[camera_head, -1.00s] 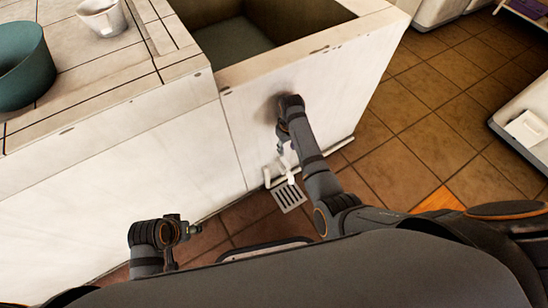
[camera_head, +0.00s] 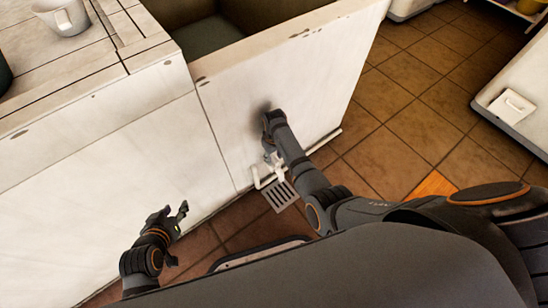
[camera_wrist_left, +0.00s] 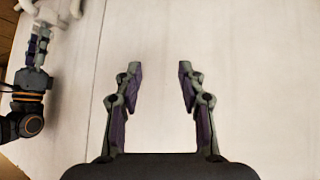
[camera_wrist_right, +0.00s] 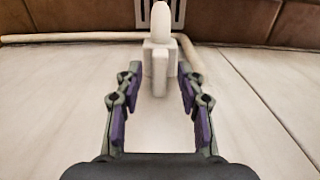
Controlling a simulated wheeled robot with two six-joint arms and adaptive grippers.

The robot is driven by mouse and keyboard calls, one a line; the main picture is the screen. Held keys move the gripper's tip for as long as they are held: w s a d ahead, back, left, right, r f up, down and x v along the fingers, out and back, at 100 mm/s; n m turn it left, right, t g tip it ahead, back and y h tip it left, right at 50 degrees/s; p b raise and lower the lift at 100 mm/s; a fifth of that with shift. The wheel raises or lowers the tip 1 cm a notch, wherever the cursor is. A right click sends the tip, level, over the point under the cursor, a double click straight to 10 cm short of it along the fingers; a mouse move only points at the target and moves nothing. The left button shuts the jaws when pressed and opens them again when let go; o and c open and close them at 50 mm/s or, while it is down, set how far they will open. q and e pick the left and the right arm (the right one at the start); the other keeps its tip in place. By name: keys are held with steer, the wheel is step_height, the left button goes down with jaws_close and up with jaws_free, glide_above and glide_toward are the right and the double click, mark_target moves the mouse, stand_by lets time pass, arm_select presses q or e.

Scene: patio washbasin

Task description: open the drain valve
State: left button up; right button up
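The white drain valve (camera_wrist_right: 160,58) is low on the front of the washbasin, with a lever pointing toward the camera in the right wrist view. My right gripper (camera_wrist_right: 160,72) is open, with its fingertips at either side of the lever and visible gaps. In the head view my right gripper (camera_head: 269,152) is partly hidden by its own arm, and the white valve pipe (camera_head: 257,178) shows beside it. My left gripper (camera_head: 175,214) is open and empty in front of the basin's white wall. In the left wrist view, its fingers (camera_wrist_left: 160,72) face that blank wall.
The washbasin wall (camera_head: 130,150) stands close before both arms. A floor grate (camera_head: 280,196) lies below the valve. A white pipe (camera_wrist_right: 90,37) runs along the wall's foot. A white mug (camera_head: 66,18) stands on the counter. Tiled floor (camera_head: 405,135) is clear to the right.

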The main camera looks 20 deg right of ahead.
steer(key=shift+c, duration=0.4)
jaws_close()
